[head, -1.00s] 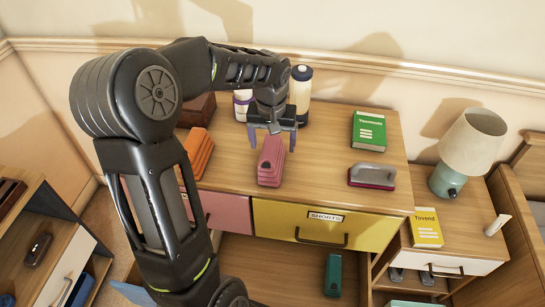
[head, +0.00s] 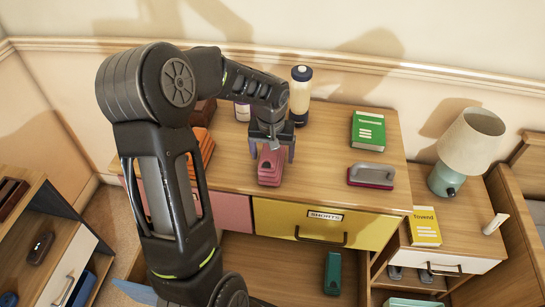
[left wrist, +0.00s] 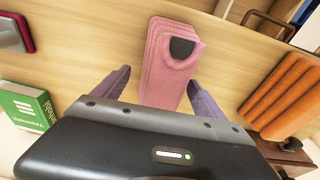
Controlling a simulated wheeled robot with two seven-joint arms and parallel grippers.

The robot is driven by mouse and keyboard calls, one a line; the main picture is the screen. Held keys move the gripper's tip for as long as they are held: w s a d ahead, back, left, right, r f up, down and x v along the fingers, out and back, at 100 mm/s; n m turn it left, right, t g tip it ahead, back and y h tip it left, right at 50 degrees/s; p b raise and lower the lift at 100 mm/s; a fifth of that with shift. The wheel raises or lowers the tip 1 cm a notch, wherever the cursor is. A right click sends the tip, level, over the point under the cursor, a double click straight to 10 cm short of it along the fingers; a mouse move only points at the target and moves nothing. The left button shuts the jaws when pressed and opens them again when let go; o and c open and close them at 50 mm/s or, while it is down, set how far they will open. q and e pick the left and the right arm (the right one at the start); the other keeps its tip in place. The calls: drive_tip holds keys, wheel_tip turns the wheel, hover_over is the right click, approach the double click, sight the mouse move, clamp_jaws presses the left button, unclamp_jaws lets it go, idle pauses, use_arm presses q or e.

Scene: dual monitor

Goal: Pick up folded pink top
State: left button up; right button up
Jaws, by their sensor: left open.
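The folded pink top (head: 270,168) lies on the wooden dresser top, near its front edge above the drawers. My left gripper (head: 272,155) is open and points down, close over the far end of the top. In the left wrist view the pink top (left wrist: 172,62) shows a dark patch, and its near end lies between the two open fingers of the gripper (left wrist: 158,92). I cannot tell whether the fingers touch it. My right gripper is not in view.
A folded orange item (head: 200,150) lies left of the top, partly behind my arm. Bottles (head: 300,95) stand behind. A green book (head: 368,131) and a brush-like item (head: 371,176) lie to the right. The yellow drawer (head: 325,222) is below.

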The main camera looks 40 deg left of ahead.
use_arm(q)
drive_tip(key=shift+c, duration=0.3)
drive_tip(key=c, duration=1.5)
